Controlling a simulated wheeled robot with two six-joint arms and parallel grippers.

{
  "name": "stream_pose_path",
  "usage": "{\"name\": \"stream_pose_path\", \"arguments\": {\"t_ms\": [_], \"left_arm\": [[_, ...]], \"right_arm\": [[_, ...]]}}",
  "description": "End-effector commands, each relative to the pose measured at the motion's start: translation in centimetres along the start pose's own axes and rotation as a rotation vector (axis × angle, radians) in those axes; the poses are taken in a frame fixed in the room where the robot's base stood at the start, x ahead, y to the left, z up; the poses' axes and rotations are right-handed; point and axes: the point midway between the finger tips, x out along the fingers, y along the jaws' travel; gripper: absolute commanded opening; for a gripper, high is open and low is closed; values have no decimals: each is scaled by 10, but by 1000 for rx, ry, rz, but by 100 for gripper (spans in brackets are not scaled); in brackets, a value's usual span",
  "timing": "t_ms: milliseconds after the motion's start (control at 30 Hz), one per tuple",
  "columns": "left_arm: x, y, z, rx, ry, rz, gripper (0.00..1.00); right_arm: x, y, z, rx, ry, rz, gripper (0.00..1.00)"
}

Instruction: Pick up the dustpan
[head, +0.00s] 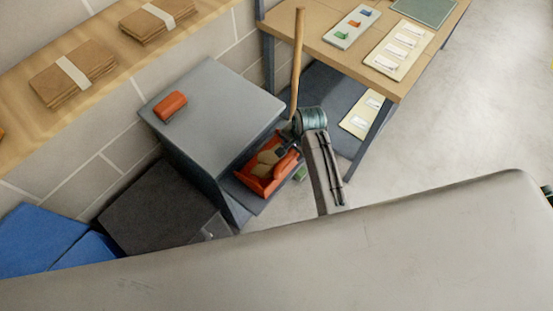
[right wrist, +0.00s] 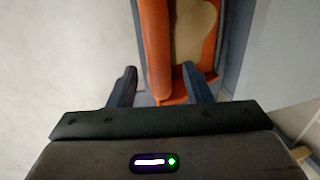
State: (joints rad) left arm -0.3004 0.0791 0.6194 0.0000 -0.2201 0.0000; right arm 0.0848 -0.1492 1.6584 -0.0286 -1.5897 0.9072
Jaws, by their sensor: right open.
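The orange dustpan (head: 258,187) sits low in the opening at the front of a grey cabinet. A tan piece (head: 270,156) lies in it. My right gripper (head: 287,146) is at the dustpan's far right end in the head view, and its fingers are partly hidden there. In the right wrist view the gripper (right wrist: 162,80) is open. The dustpan's orange rim (right wrist: 157,45) reaches between the two fingers, nearer the right one. I cannot tell whether a finger touches it. My left gripper is not in view.
The grey cabinet (head: 215,90) has a red-orange item (head: 170,106) on top. A wooden pole (head: 297,60) stands behind my right arm. A wooden table (head: 345,55) holds trays and cards. A dark box (head: 155,208) is left of the cabinet. Bare floor (head: 450,120) lies right.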

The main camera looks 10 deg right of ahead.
Motion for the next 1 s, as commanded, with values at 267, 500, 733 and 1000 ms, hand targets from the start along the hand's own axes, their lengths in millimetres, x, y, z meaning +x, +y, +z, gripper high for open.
{"name": "stream_pose_path", "arguments": {"t_ms": [267, 500, 733, 1000], "left_arm": [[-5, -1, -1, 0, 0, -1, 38], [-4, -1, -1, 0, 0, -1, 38], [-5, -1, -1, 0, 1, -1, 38], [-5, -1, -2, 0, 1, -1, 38]], "right_arm": [[16, 0, 0, 0, 1, -2, 45], [16, 0, -1, 0, 1, -2, 23], [15, -1, -1, 0, 1, -2, 0], [14, -2, -1, -1, 2, -3, 0]]}}
